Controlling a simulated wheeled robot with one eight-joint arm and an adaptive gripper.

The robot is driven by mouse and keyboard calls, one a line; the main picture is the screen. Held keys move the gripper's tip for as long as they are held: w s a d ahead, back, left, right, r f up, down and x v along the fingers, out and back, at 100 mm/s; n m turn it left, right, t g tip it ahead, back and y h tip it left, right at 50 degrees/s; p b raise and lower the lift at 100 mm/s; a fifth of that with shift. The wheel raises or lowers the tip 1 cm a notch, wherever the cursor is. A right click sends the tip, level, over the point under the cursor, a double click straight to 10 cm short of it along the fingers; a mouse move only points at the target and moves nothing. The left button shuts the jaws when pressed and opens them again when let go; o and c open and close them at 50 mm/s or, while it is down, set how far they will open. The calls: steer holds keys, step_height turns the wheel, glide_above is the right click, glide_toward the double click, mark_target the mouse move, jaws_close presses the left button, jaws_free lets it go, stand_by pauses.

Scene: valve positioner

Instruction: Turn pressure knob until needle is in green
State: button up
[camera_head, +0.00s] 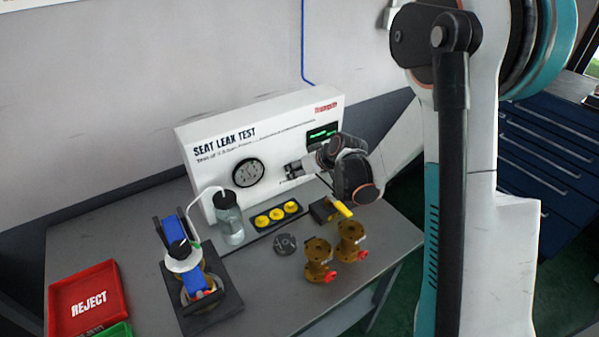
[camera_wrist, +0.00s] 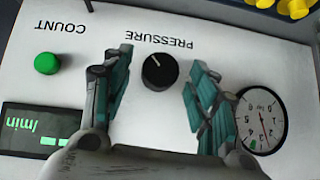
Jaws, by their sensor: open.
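The black round pressure knob (camera_wrist: 160,72) with a white pointer mark sits on the white panel below the PRESSURE label in the wrist view, which shows the panel upside down. My gripper (camera_wrist: 157,66) is open, with one teal-padded finger on each side of the knob and a gap visible on both sides. The round gauge (camera_wrist: 262,119) is right of the right finger, partly covered at its edge. It has a small green zone at its lower left; the needle is thin and I cannot tell its reading. In the head view my gripper (camera_head: 293,171) is close to the panel, right of the gauge (camera_head: 248,173), and the knob is hidden.
A green button (camera_wrist: 47,63) and a green-lit display (camera_wrist: 40,130) lie left of the knob. On the bench stand a bottle (camera_head: 229,222), a tray of yellow parts (camera_head: 262,228), brass valves (camera_head: 319,258) and a red reject bin (camera_head: 85,275).

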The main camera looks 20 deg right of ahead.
steer(key=shift+w+a+f, duration=0.1)
steer(key=shift+w+f, duration=0.1)
steer(key=c, duration=1.1)
steer(key=shift+o, duration=0.2)
steer(key=shift+w+d+f+m+g+y+b, duration=0.15)
steer(key=shift+m+y+b, duration=0.4)
steer(key=shift+y, duration=0.3)
steer(key=shift+s+d+m+g+y+b, duration=0.1)
steer(key=shift+d+m+g+y+b, duration=0.1)
steer(key=shift+m+y+b, duration=0.45)
steer(key=shift+w+d+f+m+g+y+b, duration=0.15)
steer(key=shift+m+y+b, duration=0.15)
steer(key=shift+y+b, duration=0.55)
steer(key=shift+s+r+y, duration=0.1)
steer(key=shift+y, duration=0.25)
